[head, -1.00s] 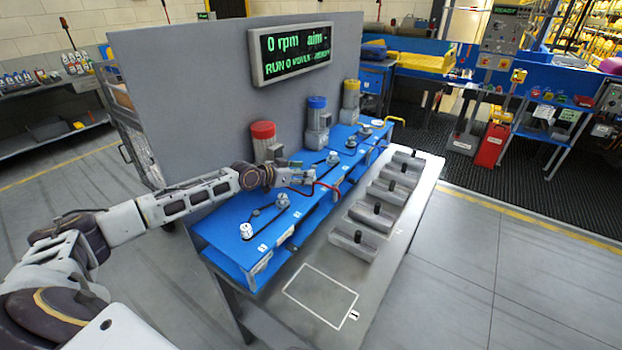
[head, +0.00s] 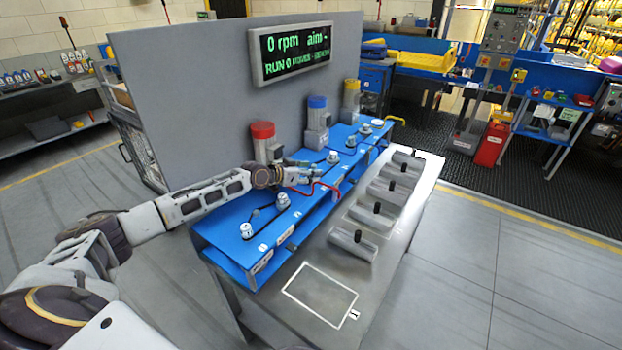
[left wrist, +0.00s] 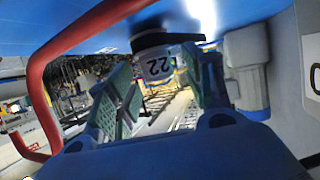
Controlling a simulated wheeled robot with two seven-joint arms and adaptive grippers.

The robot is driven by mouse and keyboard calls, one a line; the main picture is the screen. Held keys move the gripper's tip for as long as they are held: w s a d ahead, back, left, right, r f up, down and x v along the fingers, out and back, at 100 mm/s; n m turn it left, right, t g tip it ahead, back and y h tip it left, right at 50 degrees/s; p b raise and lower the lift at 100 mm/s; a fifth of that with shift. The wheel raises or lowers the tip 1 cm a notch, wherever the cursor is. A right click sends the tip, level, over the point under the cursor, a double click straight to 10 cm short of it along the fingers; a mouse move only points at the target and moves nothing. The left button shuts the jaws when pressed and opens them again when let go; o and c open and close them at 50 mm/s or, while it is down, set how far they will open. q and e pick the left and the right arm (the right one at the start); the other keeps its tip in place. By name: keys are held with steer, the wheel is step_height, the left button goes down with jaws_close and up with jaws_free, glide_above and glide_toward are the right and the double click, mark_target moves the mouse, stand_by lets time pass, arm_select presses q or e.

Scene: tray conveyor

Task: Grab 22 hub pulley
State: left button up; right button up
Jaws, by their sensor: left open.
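In the left wrist view, a pale hub pulley (left wrist: 155,65) marked 22 hangs tilted in the picture below a dark rim, near the blue bench surface. My left gripper (left wrist: 160,82) is open, with a green-padded finger on either side of the pulley. The right finger overlaps the pulley's edge in the picture; I cannot tell whether it touches. In the head view my left gripper (head: 308,177) is over the blue bench (head: 225,252), in front of the red-topped motor (head: 263,140). I cannot tell there which pulley is number 22. My right gripper is not in view.
A red bent bar (left wrist: 38,90) is close beside the gripper at the left of the wrist view. Other pulleys (head: 283,201) and belts stand along the bench. Grey blocks with black pegs (head: 353,241) line the lower shelf. A white-outlined area (head: 320,294) there is empty.

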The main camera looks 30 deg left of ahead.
arm_select(q)
steer(key=c, duration=0.9)
steer(key=shift+r, duration=0.1)
steer(key=shift+c, duration=0.2)
step_height(320, 180, up, 10)
stand_by(0.5)
